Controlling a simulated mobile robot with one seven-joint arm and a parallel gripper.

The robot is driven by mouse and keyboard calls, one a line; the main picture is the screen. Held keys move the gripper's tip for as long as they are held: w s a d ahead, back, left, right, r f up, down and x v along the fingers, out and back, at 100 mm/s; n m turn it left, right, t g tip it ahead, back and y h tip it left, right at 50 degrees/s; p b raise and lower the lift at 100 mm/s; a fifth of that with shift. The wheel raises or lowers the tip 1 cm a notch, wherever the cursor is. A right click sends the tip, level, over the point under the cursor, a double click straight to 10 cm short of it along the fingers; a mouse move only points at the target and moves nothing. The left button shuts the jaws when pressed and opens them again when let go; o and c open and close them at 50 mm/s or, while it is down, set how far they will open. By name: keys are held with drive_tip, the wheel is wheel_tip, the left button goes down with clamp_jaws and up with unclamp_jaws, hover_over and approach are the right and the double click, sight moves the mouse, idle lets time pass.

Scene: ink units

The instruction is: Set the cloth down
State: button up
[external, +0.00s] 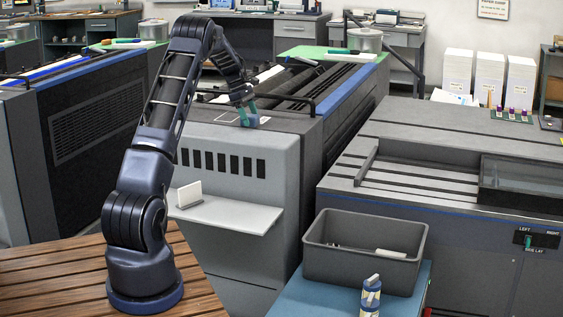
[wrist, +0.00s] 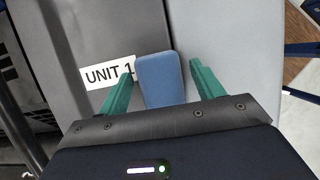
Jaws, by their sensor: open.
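A blue cloth (wrist: 160,80), folded into a small pad, lies between the two green fingers of my gripper (wrist: 161,66) in the wrist view. The gripper is open, with a clear gap on the cloth's right side and a narrow one on its left. In the external view my gripper (external: 245,108) is low over the grey top of the near press unit (external: 185,135). I cannot tell whether the cloth rests fully on the surface.
A "UNIT 1" label (wrist: 108,73) is left of the cloth. A grey bin (external: 325,262) with a few pale items and a bottle (external: 371,296) stand on a blue surface at front right. A shelf (external: 232,218) holds a white card (external: 190,194). Rails rise behind the unit's top.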

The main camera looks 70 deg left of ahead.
drive_tip(key=v, duration=1.2)
